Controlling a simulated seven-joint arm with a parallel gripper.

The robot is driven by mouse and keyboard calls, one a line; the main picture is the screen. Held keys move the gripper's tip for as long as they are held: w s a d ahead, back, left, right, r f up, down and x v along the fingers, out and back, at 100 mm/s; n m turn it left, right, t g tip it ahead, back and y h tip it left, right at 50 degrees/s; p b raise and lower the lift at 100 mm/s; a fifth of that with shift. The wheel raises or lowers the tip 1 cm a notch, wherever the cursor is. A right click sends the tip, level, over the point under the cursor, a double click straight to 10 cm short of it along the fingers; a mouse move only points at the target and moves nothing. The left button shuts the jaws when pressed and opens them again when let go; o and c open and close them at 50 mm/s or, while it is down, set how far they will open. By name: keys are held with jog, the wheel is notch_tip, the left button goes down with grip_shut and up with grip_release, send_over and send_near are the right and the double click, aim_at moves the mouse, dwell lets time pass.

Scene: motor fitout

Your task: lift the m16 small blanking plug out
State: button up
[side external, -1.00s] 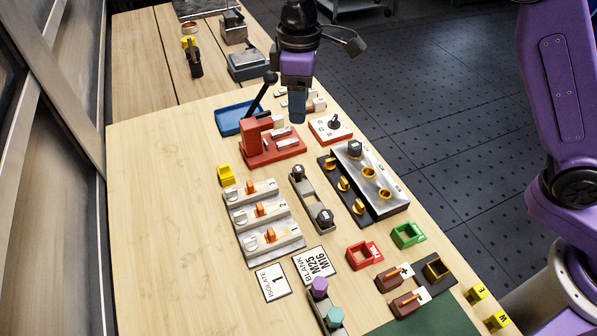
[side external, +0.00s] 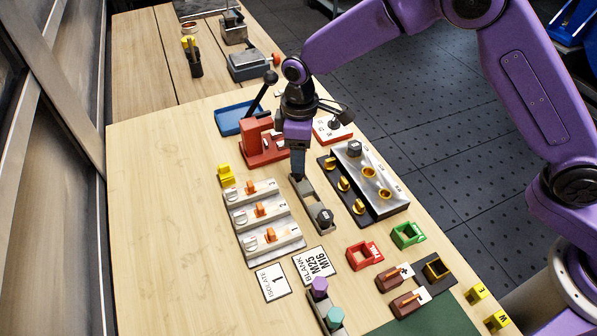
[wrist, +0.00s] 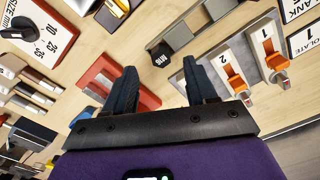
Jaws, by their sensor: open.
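The small blanking plug, a dark hexagonal cap with white marking on top, shows in the wrist view (wrist: 162,56) just ahead of and between my fingertips. It sits at one end of a grey two-place holder (side external: 310,198). In the side view my fingers hide this far end. My gripper (side external: 298,177) points down over it; in the wrist view its two fingers (wrist: 160,68) are apart, with nothing held. I cannot tell whether the tips are level with the plug. A second dark plug (side external: 325,216) sits at the holder's near end.
A panel of orange switches (side external: 262,216) stands left of the holder. A metal block with brass sockets (side external: 385,193) stands to the right. A red lever press (side external: 252,140) is behind my gripper. Printed cards (side external: 314,262) lie in front. The table's left side is clear.

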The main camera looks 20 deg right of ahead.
aim_at(299, 175)
notch_tip(299, 175, down, 4)
jog(key=shift+s+d+f, duration=0.1)
jog(key=shift+c, duration=0.3)
grip_shut()
